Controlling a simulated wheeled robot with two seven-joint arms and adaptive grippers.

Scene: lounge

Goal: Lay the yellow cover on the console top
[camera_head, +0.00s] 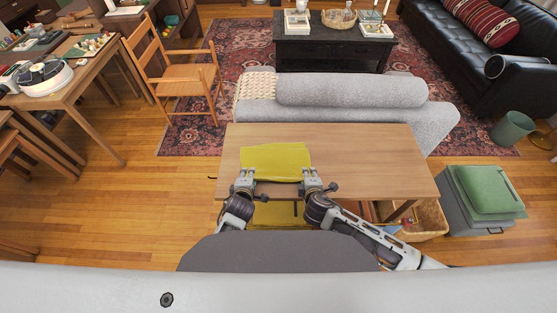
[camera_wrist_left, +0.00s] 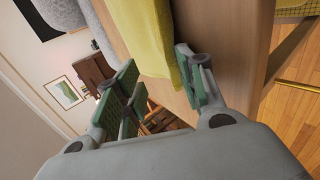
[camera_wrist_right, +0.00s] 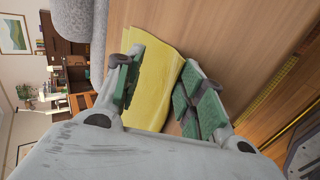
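The yellow cover (camera_head: 275,160) lies on the wooden console top (camera_head: 375,165), left of its middle, with its far part spread fairly flat. Yellow material also shows below the console's front edge; I cannot tell whether it is the same piece. My left gripper (camera_head: 246,174) is at the cover's near left corner. Its fingers stand apart, with the cover (camera_wrist_left: 153,35) showing between them in the left wrist view. My right gripper (camera_head: 312,174) is at the near right corner, fingers also apart, with the cover (camera_wrist_right: 155,85) between and beyond them.
A grey sofa (camera_head: 350,92) stands behind the console. A wicker basket (camera_head: 430,222) and a grey bin with a green cushion (camera_head: 485,190) are at the right. A wooden chair (camera_head: 185,75) stands at the far left. The console's right half is clear.

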